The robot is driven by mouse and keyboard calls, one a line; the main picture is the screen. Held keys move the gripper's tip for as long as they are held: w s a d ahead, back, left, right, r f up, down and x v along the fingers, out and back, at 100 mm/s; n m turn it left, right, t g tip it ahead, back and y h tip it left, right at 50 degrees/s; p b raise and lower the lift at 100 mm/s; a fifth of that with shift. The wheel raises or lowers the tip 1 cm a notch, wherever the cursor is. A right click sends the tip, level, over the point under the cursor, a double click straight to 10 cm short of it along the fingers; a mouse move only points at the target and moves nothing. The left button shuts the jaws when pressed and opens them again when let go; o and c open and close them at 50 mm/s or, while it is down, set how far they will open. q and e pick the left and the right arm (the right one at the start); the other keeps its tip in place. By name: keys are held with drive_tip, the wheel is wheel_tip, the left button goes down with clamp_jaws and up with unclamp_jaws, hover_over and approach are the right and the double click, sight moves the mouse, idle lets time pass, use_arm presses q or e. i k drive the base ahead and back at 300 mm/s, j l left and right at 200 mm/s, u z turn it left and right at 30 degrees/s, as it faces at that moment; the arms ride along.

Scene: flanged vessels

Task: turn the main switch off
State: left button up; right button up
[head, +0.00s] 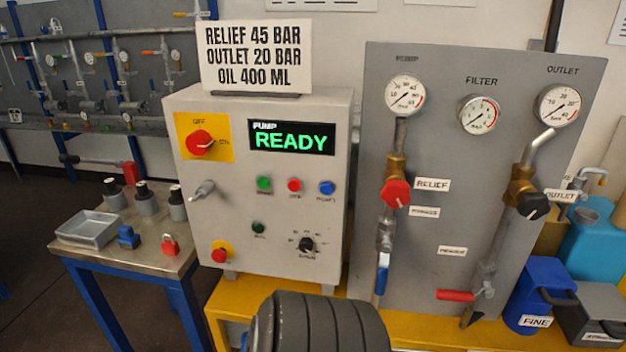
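The main switch (200,143) is a red rotary knob on a yellow plate (222,124) at the upper left of the grey control box (226,232). OFF is printed above the knob and ON to its right. The knob's pale mark points right, towards ON. Neither of my grippers is in view, and nothing covers the switch.
Below the switch, a metal lever (202,190) sticks out of the box. A side table (150,258) with a tray and small parts stands left. A gauge panel (465,200) stands right. A dark ribbed shape fills the bottom centre; I cannot tell what it is.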

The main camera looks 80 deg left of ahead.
sight(198, 143)
drive_tip(key=u, duration=3)
